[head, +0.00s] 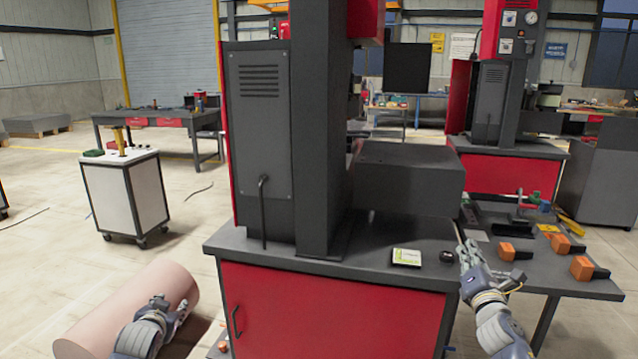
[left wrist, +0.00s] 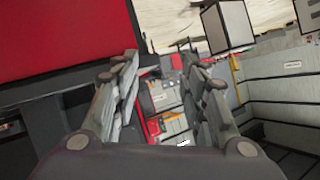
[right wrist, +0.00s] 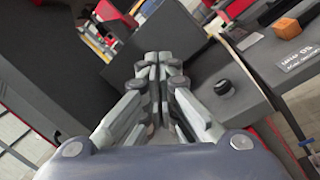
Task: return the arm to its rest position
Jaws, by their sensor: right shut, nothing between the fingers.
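My left gripper (head: 176,309) is at the lower left of the head view, in front of a pink cylinder. In the left wrist view its two fingers (left wrist: 160,68) stand wide apart with nothing between them. My right gripper (head: 465,248) is at the right of the head view, by the right edge of the machine's bench top. In the right wrist view its fingertips (right wrist: 158,64) meet and hold nothing. Whether it touches the bench cannot be told.
The red and dark grey machine bench (head: 330,310) fills the middle. A small black puck (head: 446,256) and a white-green card (head: 407,257) lie on its top. A side table with orange blocks (head: 583,268) stands at right.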

